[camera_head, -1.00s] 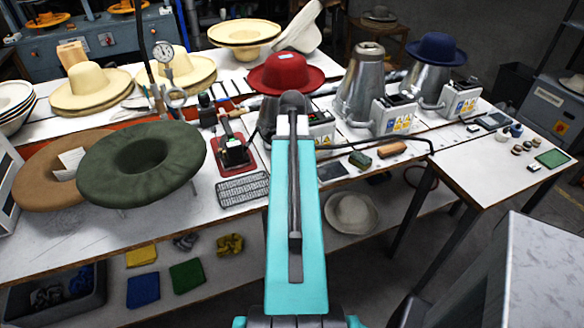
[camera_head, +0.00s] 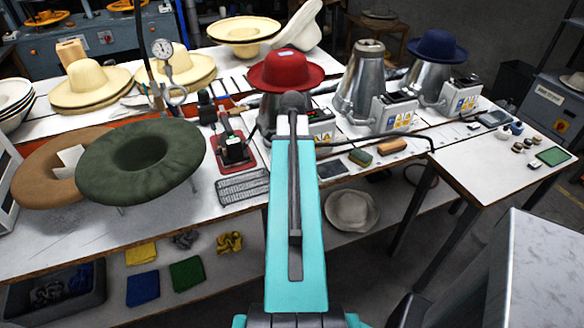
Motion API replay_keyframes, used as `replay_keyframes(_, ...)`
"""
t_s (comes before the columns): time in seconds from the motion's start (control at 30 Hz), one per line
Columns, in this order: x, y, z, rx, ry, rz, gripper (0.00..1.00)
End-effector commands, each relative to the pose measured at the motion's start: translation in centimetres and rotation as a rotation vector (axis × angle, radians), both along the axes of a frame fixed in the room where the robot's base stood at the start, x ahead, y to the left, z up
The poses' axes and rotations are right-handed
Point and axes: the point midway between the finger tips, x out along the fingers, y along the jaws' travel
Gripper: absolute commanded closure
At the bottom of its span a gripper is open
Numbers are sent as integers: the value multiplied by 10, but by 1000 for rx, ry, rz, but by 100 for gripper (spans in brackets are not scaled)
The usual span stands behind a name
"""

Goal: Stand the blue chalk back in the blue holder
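A small dark blue round item (camera_head: 517,128) stands on the white side table at the right, among other small pieces. It may be the blue holder or the blue chalk, but it is too small to tell. I cannot make out a separate stick of blue chalk anywhere. My teal arm link (camera_head: 297,225) rises through the middle of the picture toward the bench, ending in a dark joint near the red hat. My gripper does not show; the arm's far end hides what lies beyond it.
The side table (camera_head: 475,165) also bears several small round pieces (camera_head: 529,142) and a green pad (camera_head: 553,157). Its near left part is bare. Metal hat cones (camera_head: 362,80), a red hat (camera_head: 287,70) and brushes (camera_head: 391,147) crowd the long bench. A grey block (camera_head: 535,270) stands at lower right.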

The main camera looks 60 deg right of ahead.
Motion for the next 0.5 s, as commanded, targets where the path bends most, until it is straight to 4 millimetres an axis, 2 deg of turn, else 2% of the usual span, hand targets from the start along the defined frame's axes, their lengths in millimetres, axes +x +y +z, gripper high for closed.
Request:
replay_keyframes(0.4, 0, 0, 0, 0, 0, 0, 100)
replay_keyframes(0.43, 0, 0, 0, 0, 0, 0, 83)
replay_keyframes(0.5, 0, 0, 0, 0, 0, 0, 71)
